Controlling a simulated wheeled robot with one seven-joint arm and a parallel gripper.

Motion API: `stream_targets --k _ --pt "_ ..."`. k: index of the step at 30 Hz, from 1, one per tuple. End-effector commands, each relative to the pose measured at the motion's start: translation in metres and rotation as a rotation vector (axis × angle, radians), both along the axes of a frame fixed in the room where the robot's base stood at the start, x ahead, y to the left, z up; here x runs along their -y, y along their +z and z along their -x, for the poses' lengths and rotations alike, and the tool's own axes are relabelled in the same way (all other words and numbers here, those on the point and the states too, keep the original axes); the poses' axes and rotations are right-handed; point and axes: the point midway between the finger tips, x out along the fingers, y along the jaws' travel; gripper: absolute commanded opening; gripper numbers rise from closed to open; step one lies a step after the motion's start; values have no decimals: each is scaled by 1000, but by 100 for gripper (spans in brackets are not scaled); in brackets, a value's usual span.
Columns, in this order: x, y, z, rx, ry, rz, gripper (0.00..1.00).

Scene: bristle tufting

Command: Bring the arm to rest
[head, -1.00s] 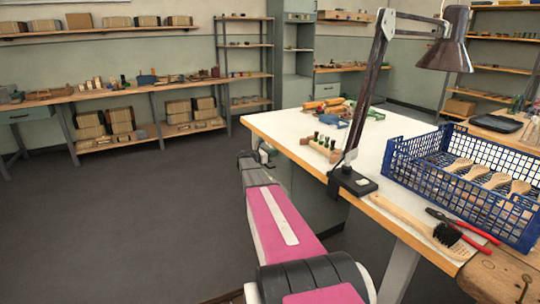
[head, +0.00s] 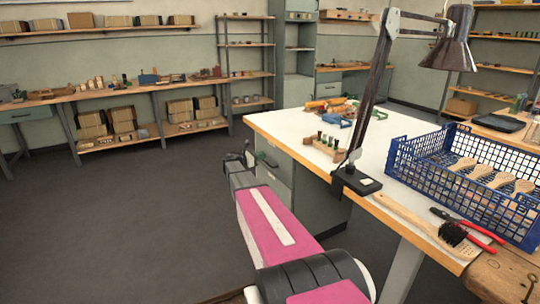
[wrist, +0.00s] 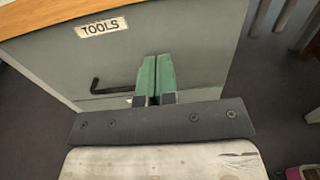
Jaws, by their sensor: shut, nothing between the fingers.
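My gripper (wrist: 157,78) shows in the wrist view with its two green fingers together and nothing between them. It faces the grey cabinet front, which bears a TOOLS label (wrist: 102,28) and a dark bent handle (wrist: 112,86). I cannot tell whether the fingertips touch the cabinet. In the head view my pink arm stretches forward beside the left edge of the workbench (head: 275,124). The gripper end is small there, near the grey cabinet (head: 273,172) under the bench, and its fingers are hard to make out.
On the bench stand a desk lamp (head: 360,181), a blue crate (head: 420,168) holding wooden brushes, a black-bristled brush (head: 453,234), red-handled pliers (head: 480,231) and a small rack (head: 325,147). Open floor (head: 110,220) lies to the left. Shelves line the back wall.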

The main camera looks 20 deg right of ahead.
Motion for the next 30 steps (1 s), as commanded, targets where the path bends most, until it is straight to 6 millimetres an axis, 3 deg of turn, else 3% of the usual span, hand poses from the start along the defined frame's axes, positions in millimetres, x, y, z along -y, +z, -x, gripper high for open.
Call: stream_targets --k 3,7,17,23,30 --pt "-22 0 2 0 1 0 0" --pt "-36 0 3 0 1 0 0" --pt "-47 -2 9 15 -2 -18 0" --pt "-61 -29 55 164 -32 -204 0" --pt "-107 -83 147 495 -198 -593 0"
